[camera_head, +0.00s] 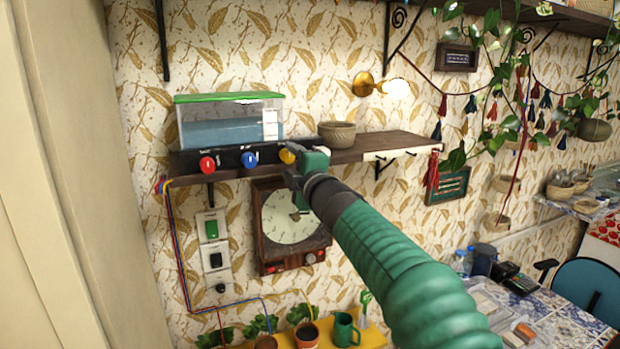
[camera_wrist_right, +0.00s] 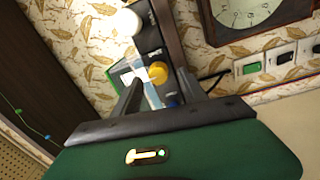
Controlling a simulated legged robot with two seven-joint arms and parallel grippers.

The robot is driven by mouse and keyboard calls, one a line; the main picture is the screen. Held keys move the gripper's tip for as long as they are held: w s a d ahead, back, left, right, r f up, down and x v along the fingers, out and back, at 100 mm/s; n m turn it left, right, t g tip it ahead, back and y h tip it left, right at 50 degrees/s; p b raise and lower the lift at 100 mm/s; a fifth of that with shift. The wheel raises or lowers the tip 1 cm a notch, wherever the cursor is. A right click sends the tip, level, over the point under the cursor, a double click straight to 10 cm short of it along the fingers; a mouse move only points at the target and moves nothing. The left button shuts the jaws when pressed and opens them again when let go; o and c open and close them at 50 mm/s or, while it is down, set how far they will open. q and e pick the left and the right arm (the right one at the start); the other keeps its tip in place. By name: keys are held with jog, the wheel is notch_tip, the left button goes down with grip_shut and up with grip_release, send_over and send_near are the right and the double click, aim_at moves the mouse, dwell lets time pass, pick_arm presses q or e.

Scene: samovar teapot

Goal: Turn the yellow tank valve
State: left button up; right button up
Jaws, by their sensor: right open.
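The yellow tank valve (camera_head: 287,156) is a round knob on the dark panel along the shelf front, right of the blue valve (camera_head: 250,159) and the red valve (camera_head: 207,165). My right gripper (camera_head: 297,168) is right at the yellow valve and partly covers it in the head view. In the right wrist view the yellow valve (camera_wrist_right: 158,72) shows between the two open fingertips (camera_wrist_right: 161,80); contact cannot be told. The blue valve also shows there, partly hidden (camera_wrist_right: 172,100). The water tank (camera_head: 230,122) with a green lid stands behind the panel. My left gripper is out of view.
A woven bowl (camera_head: 337,134) stands on the shelf (camera_head: 395,142) right of the tank. A clock (camera_head: 291,218) hangs just below my right gripper. Wall switches (camera_head: 213,240) and wires are at lower left. Potted plants and a green mug (camera_head: 346,330) stand on a yellow shelf below.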

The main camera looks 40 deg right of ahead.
jog(key=d+r+p+v, duration=0.1)
jog(key=p+v, duration=0.5)
jog(key=v, duration=0.8)
jog(key=shift+s+f, duration=0.35)
jog(key=shift+f, duration=0.2)
jog(key=shift+s+d, duration=0.15)
